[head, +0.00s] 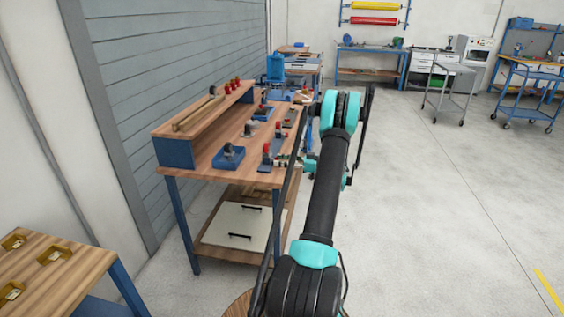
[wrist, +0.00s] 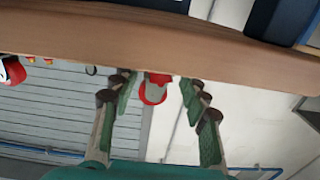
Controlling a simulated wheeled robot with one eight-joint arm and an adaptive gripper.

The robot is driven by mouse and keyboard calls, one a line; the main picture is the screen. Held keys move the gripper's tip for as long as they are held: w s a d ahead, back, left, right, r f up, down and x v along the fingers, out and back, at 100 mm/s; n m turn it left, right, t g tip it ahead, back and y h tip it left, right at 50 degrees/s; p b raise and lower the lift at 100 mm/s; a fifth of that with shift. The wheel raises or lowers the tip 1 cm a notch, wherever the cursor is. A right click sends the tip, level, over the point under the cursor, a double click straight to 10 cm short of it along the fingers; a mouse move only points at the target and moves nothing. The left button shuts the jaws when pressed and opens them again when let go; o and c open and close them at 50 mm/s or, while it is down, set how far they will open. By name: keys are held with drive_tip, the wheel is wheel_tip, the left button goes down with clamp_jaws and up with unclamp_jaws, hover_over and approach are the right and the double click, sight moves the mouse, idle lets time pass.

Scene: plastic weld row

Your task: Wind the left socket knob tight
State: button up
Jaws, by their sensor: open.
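My gripper (wrist: 158,86) is open in the wrist view, its two green-padded fingers spread apart. A red ring-shaped part (wrist: 153,92) shows between the fingertips, below the wooden edge. I cannot tell whether it is the left socket knob, or whether it lies between the fingers or beyond them. In the head view, red-topped fixtures (head: 267,152) and (head: 278,130) stand near the right side of the workbench (head: 203,160). My arm passes beside that side and partly hides it. No left socket knob can be told apart for sure.
The bench's wooden edge (wrist: 190,38) crosses the wrist view close by. Open floor (head: 430,200) lies to the right.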

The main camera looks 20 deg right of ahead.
clamp_jaws()
idle(0.3)
drive_tip(key=m, duration=0.3)
drive_tip(key=shift+m, duration=2.2)
